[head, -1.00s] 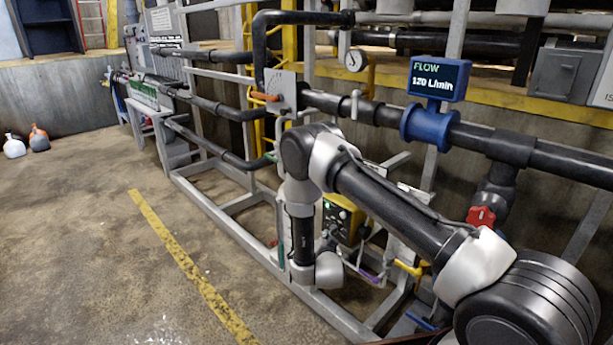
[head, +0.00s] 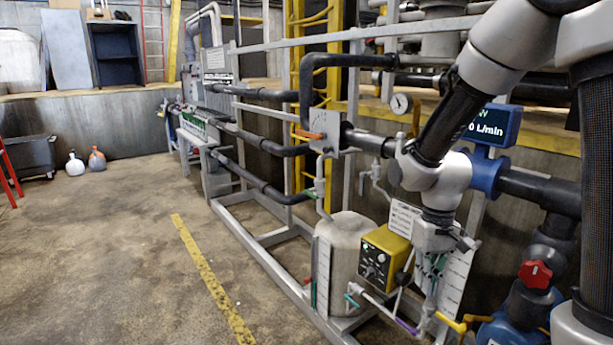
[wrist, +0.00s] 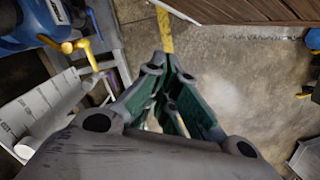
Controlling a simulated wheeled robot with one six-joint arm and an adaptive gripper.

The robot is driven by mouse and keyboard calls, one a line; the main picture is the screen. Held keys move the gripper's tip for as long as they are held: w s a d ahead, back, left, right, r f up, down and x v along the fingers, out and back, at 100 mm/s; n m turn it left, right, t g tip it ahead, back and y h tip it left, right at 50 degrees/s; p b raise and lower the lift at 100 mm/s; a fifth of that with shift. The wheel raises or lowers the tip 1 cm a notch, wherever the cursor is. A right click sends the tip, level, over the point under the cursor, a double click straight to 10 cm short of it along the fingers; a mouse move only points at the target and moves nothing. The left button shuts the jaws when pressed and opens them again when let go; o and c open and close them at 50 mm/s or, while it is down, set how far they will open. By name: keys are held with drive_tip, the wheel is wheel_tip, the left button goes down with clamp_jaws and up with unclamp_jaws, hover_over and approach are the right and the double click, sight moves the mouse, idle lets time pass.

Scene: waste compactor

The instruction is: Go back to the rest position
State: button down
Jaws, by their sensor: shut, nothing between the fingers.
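My gripper (head: 432,280) hangs below my folded arm in front of the pipe rack, at the right of the head view. In the wrist view my gripper (wrist: 167,68) has its green-padded fingers drawn together at the tips, with nothing between them. It points down over the concrete floor. My upper arm fills the right side of the head view and hides part of the rack and the flow display (head: 490,124).
The pipe rack's grey frame (head: 262,262) runs along the right, with a pale tank (head: 342,255), yellow control box (head: 384,258) and red valve knob (head: 535,274). Open floor with a yellow line (head: 210,280) lies left. A blue pump (wrist: 33,20) is near my gripper.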

drive_tip(key=s+d+r+t, duration=0.2)
drive_tip(key=s+d+r, duration=0.1)
drive_tip(key=r, duration=0.3)
drive_tip(key=s+d+r+m+t, duration=0.1)
drive_tip(key=s+d+r+t, duration=0.1)
drive_tip(key=s+d+r, duration=0.2)
drive_tip(key=s+d+r+t, duration=0.2)
drive_tip(key=s+r, duration=0.3)
drive_tip(key=r, duration=0.3)
drive_tip(key=shift+s+d+r+m, duration=0.2)
drive_tip(key=shift+d+r+m, duration=0.15)
drive_tip(key=shift+d, duration=0.3)
